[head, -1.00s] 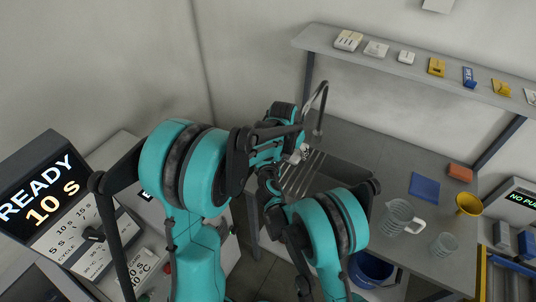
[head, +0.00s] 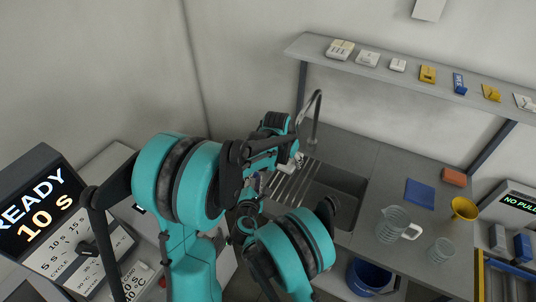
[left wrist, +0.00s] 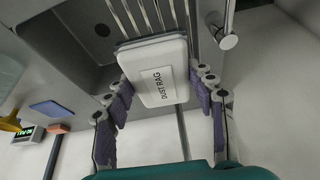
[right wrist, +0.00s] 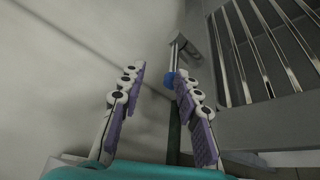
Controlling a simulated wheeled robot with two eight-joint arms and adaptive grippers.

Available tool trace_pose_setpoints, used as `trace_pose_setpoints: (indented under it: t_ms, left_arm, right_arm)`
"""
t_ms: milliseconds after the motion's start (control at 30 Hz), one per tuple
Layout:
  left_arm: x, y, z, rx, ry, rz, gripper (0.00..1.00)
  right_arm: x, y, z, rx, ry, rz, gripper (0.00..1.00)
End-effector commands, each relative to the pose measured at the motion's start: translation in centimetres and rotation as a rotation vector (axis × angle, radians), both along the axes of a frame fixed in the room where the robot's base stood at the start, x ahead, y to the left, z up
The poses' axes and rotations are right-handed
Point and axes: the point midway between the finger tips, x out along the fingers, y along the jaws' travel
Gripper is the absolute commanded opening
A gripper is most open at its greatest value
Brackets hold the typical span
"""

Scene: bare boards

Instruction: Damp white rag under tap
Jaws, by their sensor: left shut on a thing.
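The white rag (left wrist: 160,70), a flat pad lettered DUST RAG, is between the fingers of my left gripper (left wrist: 160,88). The gripper is shut on it, above the drainboard and beside the sink basin (head: 340,183). In the head view my left gripper (head: 297,160) is near the tap (head: 317,112), and the rag is hard to make out. In the left wrist view the spout end (left wrist: 228,41) is right of the rag, apart from it. My right gripper (right wrist: 155,82) is open, with a blue knob (right wrist: 168,78) on a steel rod between its fingertips. Its fingers are hidden in the head view.
A jug (head: 394,226), glass beaker (head: 440,250), yellow funnel (head: 464,208), blue cloth (head: 420,193) and brown block (head: 454,177) stand on the counter right of the sink. A blue bucket (head: 367,277) is below. A shelf (head: 440,86) of labelled pads runs along the wall.

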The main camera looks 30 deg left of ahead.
Motion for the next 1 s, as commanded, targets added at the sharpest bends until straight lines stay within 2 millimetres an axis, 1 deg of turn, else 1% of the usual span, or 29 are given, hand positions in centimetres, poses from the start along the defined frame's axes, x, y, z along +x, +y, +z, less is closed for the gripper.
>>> trace_pose_setpoints:
  t_ms: [33, 100, 167, 267, 367, 600, 700, 800, 1000]
  left_arm:
    - [0.0, 0.0, 0.0, 0.0, 0.0, 0.0, 0.32]
    - [0.0, 0.0, 0.0, 0.0, 0.0, 0.0, 0.32]
    - [0.0, 0.0, 0.0, 0.0, 0.0, 0.0, 0.32]
    - [0.0, 0.0, 0.0, 0.0, 0.0, 0.0, 0.32]
    - [0.0, 0.0, 0.0, 0.0, 0.0, 0.0, 0.32]
    - [0.0, 0.0, 0.0, 0.0, 0.0, 0.0, 0.32]
    - [0.0, 0.0, 0.0, 0.0, 0.0, 0.0, 0.32]
    - [0.0, 0.0, 0.0, 0.0, 0.0, 0.0, 0.32]
    - [0.0, 0.0, 0.0, 0.0, 0.0, 0.0, 0.32]
  right_arm:
    - [-1.5, -0.3, -0.7, 0.002, -0.005, -0.018, 0.33]
    - [-2.8, -0.9, -1.2, 0.006, -0.014, -0.044, 0.33]
    - [-3.4, -1.2, -1.5, 0.011, -0.018, -0.06, 0.33]
    - [-3.2, -1.4, -1.8, 0.015, -0.024, -0.074, 0.33]
    - [-1.7, -1.1, -2.1, 0.017, -0.025, -0.075, 0.33]
    - [3.0, 0.4, -3.2, 0.016, -0.025, -0.074, 0.33]
    - [4.6, 1.0, -3.6, 0.016, -0.024, -0.073, 0.33]
    - [5.9, 1.4, -3.9, 0.017, -0.024, -0.072, 0.33]
    - [7.2, 1.9, -4.2, 0.016, -0.024, -0.071, 0.33]
